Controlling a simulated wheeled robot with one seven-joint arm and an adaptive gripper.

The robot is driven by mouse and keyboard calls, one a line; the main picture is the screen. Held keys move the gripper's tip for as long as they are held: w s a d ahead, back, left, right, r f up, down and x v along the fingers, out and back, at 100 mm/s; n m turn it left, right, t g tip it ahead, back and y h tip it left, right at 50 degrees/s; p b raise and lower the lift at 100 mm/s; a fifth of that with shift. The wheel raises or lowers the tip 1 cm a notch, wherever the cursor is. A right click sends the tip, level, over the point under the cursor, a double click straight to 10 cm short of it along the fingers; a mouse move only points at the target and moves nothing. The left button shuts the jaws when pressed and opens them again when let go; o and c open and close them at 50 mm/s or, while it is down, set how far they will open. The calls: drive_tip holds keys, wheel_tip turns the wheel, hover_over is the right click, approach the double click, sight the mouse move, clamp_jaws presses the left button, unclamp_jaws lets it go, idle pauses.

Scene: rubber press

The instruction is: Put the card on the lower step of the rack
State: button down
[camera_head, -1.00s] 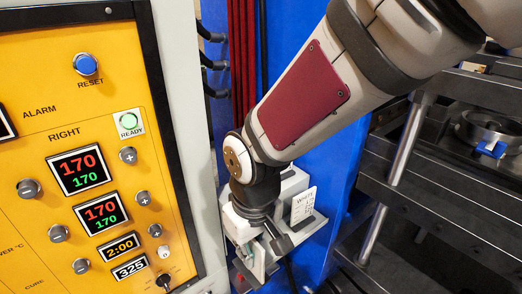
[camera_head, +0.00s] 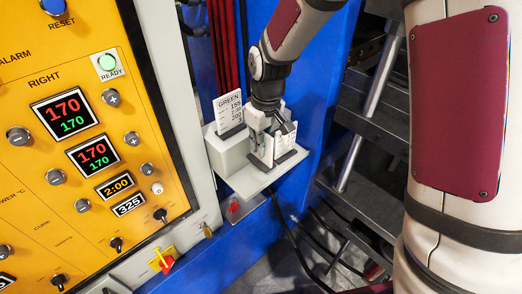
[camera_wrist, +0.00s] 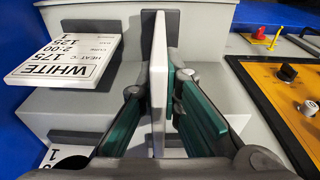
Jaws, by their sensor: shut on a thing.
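My gripper (camera_head: 266,148) is shut on a pale card (camera_wrist: 158,85), seen edge-on between its fingers in the wrist view. In the head view it points down at the lower step of the rack. The held card is upright over the left part of that step; whether its lower edge touches a slot is hidden. The pale grey stepped rack (camera_head: 236,152) hangs beside the yellow panel.
A GREEN card (camera_head: 229,112) stands on the upper step. A WHITE card (camera_wrist: 60,58) stands left of my gripper in the wrist view, with another card (camera_wrist: 62,155) partly visible below it. The control panel (camera_head: 80,150) is close on the left.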

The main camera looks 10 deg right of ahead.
sight(260, 158)
wheel_tip(260, 158, down, 3)
drive_tip(key=shift+s+r+p, duration=0.1)
drive_tip(key=shift+r+p, duration=0.1)
drive_tip(key=shift+p, duration=0.1)
drive_tip(key=shift+w+d+f, duration=0.1)
drive_tip(key=shift+w+f, duration=0.15)
drive_tip(key=shift+f, duration=0.25)
drive_tip(key=c, duration=1.8)
unclamp_jaws()
drive_tip(key=shift+f, duration=0.15)
